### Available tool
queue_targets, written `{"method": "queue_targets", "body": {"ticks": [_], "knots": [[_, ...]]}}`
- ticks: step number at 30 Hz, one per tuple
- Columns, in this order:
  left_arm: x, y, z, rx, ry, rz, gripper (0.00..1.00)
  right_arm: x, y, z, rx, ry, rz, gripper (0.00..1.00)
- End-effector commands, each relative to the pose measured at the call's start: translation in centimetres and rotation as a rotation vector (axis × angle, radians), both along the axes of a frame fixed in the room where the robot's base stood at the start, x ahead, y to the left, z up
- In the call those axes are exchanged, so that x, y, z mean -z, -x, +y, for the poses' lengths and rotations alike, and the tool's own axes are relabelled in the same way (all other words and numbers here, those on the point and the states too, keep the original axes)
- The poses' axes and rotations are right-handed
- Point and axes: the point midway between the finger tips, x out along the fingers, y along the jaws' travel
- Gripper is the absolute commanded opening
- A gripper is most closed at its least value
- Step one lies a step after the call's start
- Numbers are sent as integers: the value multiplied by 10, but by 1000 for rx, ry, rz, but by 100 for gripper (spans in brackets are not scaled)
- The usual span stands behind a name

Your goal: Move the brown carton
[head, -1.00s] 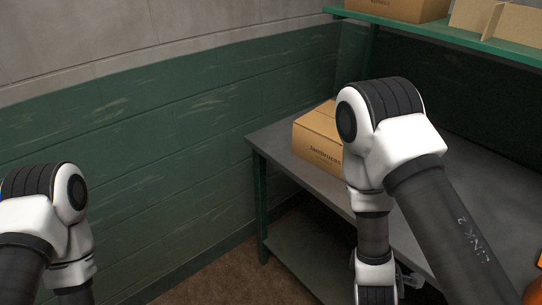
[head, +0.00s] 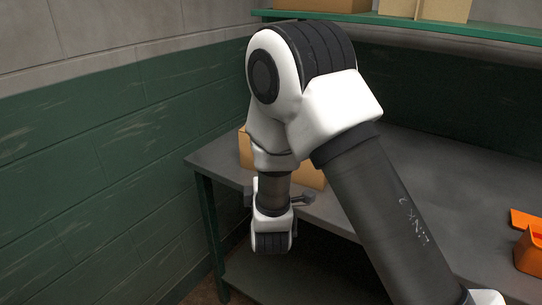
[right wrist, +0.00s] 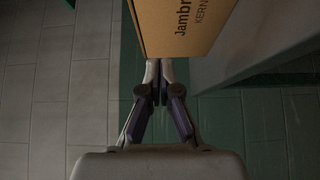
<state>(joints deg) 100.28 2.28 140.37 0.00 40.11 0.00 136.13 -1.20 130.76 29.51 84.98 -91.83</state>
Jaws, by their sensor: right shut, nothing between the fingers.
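The brown carton (head: 312,175) sits on the grey workbench near its left end, mostly hidden behind my right arm in the head view. In the right wrist view the carton (right wrist: 187,27) shows dark print on its face. My right gripper (right wrist: 159,72) is shut and empty, its fingertips right at the carton's near edge; I cannot tell whether they touch it. In the head view my wrist hides the fingertips. My left gripper is not in view.
The grey workbench (head: 425,172) has free room right of the carton. An orange object (head: 529,246) lies at its right side. A green shelf (head: 460,31) with cartons (head: 325,4) runs above. A green and grey wall (head: 60,150) closes the left.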

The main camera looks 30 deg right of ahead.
Motion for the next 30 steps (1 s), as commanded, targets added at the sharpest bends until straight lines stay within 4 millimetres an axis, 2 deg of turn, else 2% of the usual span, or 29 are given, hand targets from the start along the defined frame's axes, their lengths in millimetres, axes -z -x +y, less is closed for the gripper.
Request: {"method": "queue_targets", "body": {"ticks": [4, 9, 12, 25, 28, 30], "knots": [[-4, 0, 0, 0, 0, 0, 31, -1, -29, -17, 2, -2, -1, 0], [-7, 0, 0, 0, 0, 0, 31, 0, -35, -44, 3, -3, 2, 0], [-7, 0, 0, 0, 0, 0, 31, 0, -38, -51, 1, -1, 2, 0], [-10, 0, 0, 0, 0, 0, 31, -1, -40, -58, 1, -2, 2, 0], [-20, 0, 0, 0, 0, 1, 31, -3, -44, -72, 4, -5, 2, 0], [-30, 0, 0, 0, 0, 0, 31, -5, -48, -89, 6, -7, 0, 0]]}}
